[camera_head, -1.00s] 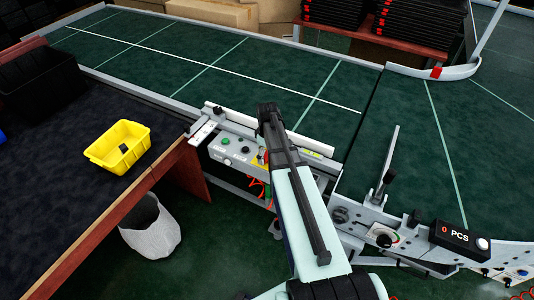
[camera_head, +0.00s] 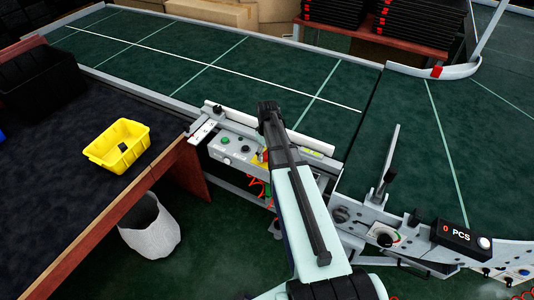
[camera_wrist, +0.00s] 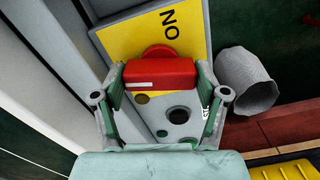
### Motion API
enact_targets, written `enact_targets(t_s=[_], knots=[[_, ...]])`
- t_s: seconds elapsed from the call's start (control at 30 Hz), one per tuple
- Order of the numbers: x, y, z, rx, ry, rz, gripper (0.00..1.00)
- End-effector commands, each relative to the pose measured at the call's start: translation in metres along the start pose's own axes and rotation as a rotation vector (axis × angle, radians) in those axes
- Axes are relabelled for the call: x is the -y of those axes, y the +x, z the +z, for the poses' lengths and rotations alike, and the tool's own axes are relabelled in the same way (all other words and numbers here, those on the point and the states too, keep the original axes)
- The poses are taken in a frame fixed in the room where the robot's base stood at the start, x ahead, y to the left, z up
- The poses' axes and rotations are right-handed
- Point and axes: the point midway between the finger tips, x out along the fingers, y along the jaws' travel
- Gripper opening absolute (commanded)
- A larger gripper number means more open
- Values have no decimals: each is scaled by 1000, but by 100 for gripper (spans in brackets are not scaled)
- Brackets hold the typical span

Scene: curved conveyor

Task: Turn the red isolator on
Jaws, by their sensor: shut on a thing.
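The red isolator (camera_wrist: 160,73) is a red handle on a yellow plate (camera_wrist: 125,38) marked "NO" as it reads upside down in the wrist view. My gripper (camera_wrist: 161,84) has one finger on each side of the red handle and is shut on it. In the head view my arm covers most of the isolator. A bit of the yellow plate (camera_head: 257,160) shows beside my arm on the control panel (camera_head: 234,150). The isolator's exact turn angle is hard to tell.
Green and dark buttons sit on the panel beside the isolator. A yellow bin (camera_head: 117,146) stands on the dark table at left, and a white waste bin (camera_head: 150,227) below it. The green conveyor (camera_head: 220,70) lies behind. A counter box (camera_head: 461,236) reads "0 PCS".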

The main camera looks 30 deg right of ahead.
Motion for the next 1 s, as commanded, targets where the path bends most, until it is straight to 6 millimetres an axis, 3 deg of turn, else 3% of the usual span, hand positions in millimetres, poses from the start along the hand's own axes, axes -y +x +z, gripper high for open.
enact_targets(t_s=[1.0], knots=[[1,2,1,3,958,-1,38]])
